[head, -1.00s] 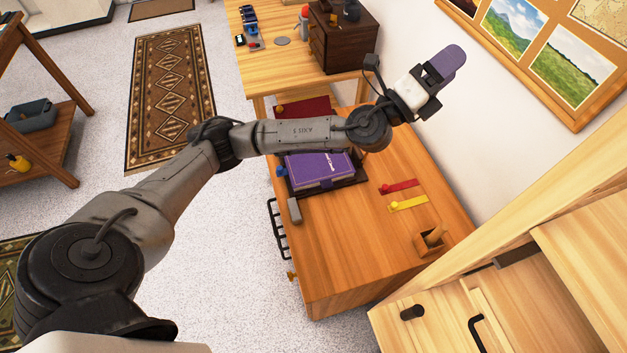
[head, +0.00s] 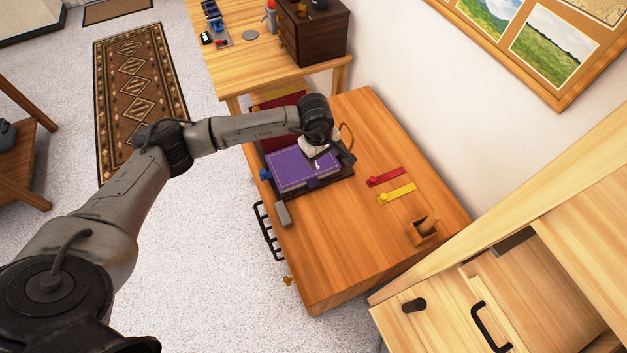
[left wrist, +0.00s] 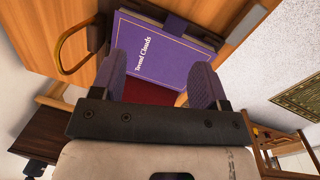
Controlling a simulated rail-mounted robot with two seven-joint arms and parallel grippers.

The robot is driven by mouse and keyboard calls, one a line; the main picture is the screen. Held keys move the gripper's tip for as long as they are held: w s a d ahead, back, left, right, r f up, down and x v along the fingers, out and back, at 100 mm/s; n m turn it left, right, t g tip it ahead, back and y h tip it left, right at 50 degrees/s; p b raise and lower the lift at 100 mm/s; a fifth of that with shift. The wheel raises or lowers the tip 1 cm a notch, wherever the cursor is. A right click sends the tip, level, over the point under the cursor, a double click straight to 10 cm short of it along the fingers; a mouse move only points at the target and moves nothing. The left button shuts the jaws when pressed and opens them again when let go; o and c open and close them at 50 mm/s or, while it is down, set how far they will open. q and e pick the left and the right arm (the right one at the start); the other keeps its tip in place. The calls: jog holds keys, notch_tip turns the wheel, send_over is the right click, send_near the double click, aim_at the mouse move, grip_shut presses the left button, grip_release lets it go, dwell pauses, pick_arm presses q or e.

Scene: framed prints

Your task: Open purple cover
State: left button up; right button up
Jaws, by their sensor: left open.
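The purple cover (head: 297,170) belongs to a thick closed book lying flat on a dark tray (head: 335,187) on the wooden cabinet top. In the left wrist view the cover (left wrist: 165,35) shows white lettering and a dark purple tab at its edge. My left gripper (head: 325,160) is over the far right part of the book, pointing down. In the left wrist view the left gripper (left wrist: 161,62) has its two purple-grey fingers spread, with the book beyond them and nothing held. Whether a finger touches the cover cannot be told. My right gripper is out of view.
A red item (head: 280,105) lies behind the book. A curved wooden handle (left wrist: 72,45) stands beside the tray. A grey block (head: 283,214), red strip (head: 385,176), yellow strip (head: 397,194) and small wooden box (head: 422,231) are on the cabinet top. Its front right is clear.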

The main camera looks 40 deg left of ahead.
aim_at(315, 185)
pick_arm(q)
jog(key=f, duration=0.4)
jog(key=s+f+m+b, duration=0.1)
jog(key=f, duration=0.4)
jog(key=a+f+m+g, duration=0.1)
jog(key=f, duration=0.4)
jog(key=shift+s+y, duration=0.3)
jog(key=shift+y, duration=0.1)
jog(key=shift+c, duration=0.3)
